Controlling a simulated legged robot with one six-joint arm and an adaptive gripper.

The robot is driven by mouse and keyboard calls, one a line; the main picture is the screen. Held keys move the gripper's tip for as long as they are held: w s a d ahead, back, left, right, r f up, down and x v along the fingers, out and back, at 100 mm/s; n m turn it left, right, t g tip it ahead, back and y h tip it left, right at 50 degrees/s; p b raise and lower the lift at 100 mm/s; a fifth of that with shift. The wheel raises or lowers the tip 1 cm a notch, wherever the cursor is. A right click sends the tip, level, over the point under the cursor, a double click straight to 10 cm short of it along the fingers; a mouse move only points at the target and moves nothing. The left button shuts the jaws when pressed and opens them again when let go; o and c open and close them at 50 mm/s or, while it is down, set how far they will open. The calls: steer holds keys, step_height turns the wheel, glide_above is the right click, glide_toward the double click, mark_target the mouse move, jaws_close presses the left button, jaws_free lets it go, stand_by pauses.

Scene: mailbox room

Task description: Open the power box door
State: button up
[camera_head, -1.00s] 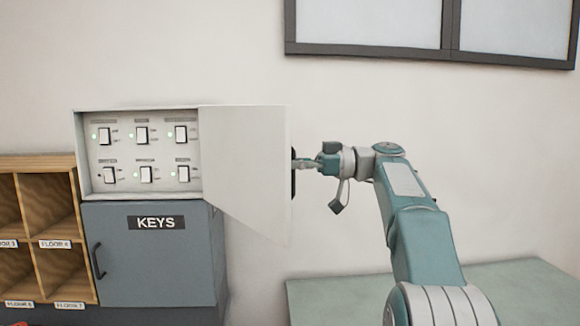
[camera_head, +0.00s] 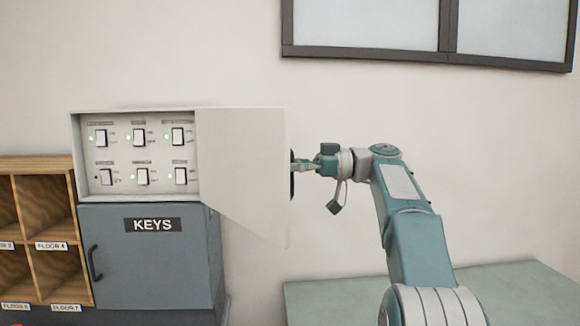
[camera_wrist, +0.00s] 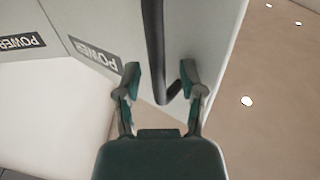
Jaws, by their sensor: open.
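The power box (camera_head: 134,198) on the wall is open and shows several white switches, some with green lights. Its pale door (camera_head: 240,165) is swung out to the right on the box's right side. My gripper (camera_head: 302,165) is at the door's outer edge, by a dark handle (camera_head: 292,176). In the wrist view, my gripper (camera_wrist: 158,82) is open, with its two fingers on either side of the black handle bar (camera_wrist: 155,50). A POWER label (camera_wrist: 94,56) shows beside it. I cannot tell whether a finger touches the handle.
A grey-blue KEYS cabinet (camera_head: 155,265) with a dark handle stands below the power box. Wooden pigeonholes (camera_head: 45,240) are at the left. A pale green tabletop (camera_head: 330,298) is at the lower right. A dark-framed window (camera_head: 430,50) is above; the wall between is bare.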

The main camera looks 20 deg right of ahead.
steer(key=v, duration=1.2)
steer(key=shift+w, duration=0.15)
